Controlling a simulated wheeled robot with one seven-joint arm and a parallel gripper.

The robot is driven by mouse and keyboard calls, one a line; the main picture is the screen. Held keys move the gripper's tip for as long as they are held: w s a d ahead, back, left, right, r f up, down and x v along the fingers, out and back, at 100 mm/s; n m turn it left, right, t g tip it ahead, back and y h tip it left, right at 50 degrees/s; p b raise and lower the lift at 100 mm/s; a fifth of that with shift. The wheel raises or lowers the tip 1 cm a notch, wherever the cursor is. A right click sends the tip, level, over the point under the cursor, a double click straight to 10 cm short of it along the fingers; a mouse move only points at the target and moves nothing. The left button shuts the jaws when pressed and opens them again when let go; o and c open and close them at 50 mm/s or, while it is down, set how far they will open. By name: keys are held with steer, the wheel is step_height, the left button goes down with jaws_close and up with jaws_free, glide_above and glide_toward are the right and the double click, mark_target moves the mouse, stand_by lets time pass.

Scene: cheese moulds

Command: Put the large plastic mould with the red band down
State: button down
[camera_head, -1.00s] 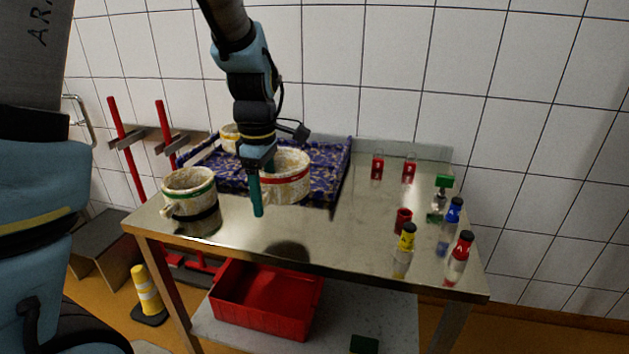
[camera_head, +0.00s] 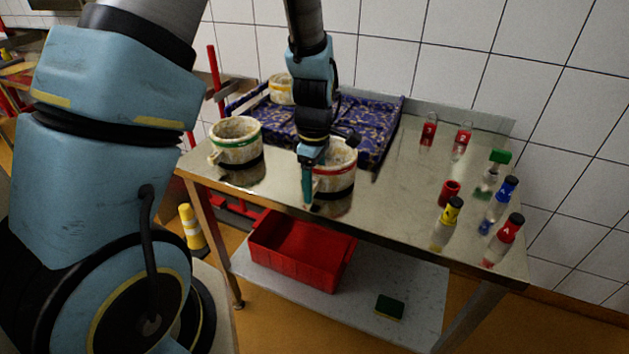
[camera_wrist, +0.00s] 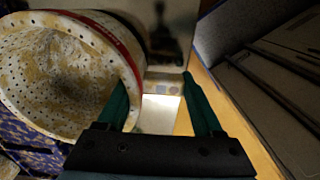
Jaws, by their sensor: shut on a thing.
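The large plastic mould with the red band (camera_head: 342,178) is off-white with a yellowish, speckled inside. It is upright at the front of the steel table (camera_head: 400,205), with a dark reflection directly below it. It looks on or very near the top; I cannot tell whether it touches. My gripper (camera_head: 307,188) points down at its left side, shut on its wall. In the wrist view, the mould's open mouth (camera_wrist: 62,85) fills the left, with one green finger inside the rim and the other outside.
A mould with a green band (camera_head: 236,142) stands to the left. Behind are a patterned blue tray (camera_head: 385,120) and a yellow-banded mould (camera_head: 281,90). The table's middle right is clear.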

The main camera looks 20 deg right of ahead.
steer(key=shift+c, duration=0.2)
jaws_free()
steer(key=shift+f, duration=0.1)
step_height(320, 180, up, 12)
steer(key=b, duration=0.3)
steer(key=s+a+f+m+t, duration=0.1)
steer(key=a+m, duration=0.9)
steer(key=a, duration=1.5)
steer(key=shift+f+m+t, duration=0.15)
steer(key=shift+m+t, duration=0.15)
